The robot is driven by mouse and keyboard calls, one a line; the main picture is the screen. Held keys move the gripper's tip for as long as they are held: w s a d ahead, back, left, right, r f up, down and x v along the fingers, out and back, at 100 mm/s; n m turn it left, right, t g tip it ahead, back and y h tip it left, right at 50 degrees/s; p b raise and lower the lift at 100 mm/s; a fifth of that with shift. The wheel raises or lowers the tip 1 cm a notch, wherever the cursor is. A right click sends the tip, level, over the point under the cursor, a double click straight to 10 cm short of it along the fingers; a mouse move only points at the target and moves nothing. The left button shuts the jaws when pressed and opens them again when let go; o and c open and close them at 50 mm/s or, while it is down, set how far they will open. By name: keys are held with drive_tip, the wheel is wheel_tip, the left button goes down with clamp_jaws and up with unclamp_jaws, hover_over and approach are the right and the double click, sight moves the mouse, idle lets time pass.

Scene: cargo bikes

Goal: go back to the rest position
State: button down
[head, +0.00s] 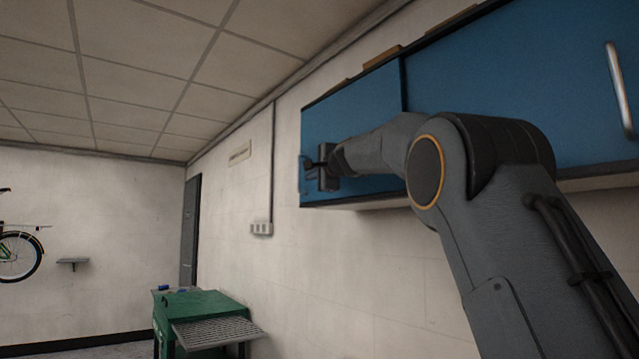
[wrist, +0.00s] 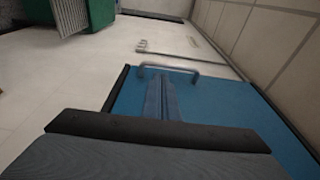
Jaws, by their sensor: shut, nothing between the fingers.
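My gripper (head: 310,166) is at the left end of the blue wall cabinet (head: 352,100), with my arm stretched out along the cabinet front. In the wrist view my gripper (wrist: 164,82) shows its two grey fingers together, with nothing between them. The fingertips point at a metal bar handle (wrist: 168,66) near the edge of the blue door (wrist: 222,96). The fingertips are close to the handle; I cannot tell whether they touch it. The door looks flush with the cabinet front in the head view.
A second handle (head: 620,90) is on the cabinet's right part. A green machine (head: 200,310) with a ridged grey tray stands below left. A wall socket box (head: 261,228), a dark door (head: 190,230) and a bike (head: 18,255) are farther off. Open air lies left of my gripper.

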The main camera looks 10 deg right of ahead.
drive_tip(key=b+v, duration=0.3)
drive_tip(key=v, duration=0.3)
drive_tip(key=shift+s, duration=0.3)
drive_tip(key=shift+d, duration=0.1)
drive_tip(key=s+f+n+g+h, duration=0.1)
drive_tip(key=s+f+n+g, duration=0.2)
drive_tip(key=f, duration=1.1)
drive_tip(key=s+f+n+g+h, duration=0.1)
drive_tip(key=s+f+n+g, duration=0.3)
drive_tip(key=f, duration=1)
drive_tip(key=s+f+g+h, duration=0.15)
drive_tip(key=s+f, duration=0.35)
drive_tip(key=f, duration=0.9)
drive_tip(key=s+d+f+n+g, duration=0.2)
drive_tip(key=s+f+n+g, duration=0.2)
drive_tip(key=s+f, duration=0.9)
drive_tip(key=s+d+f+n+g+h, duration=0.1)
drive_tip(key=s+f+n+g, duration=0.3)
drive_tip(key=s+f, duration=0.9)
drive_tip(key=s+d, duration=0.1)
drive_tip(key=s, duration=0.7)
drive_tip(key=shift+d+f, duration=0.2)
drive_tip(key=shift+f, duration=0.2)
drive_tip(key=shift+h, duration=0.25)
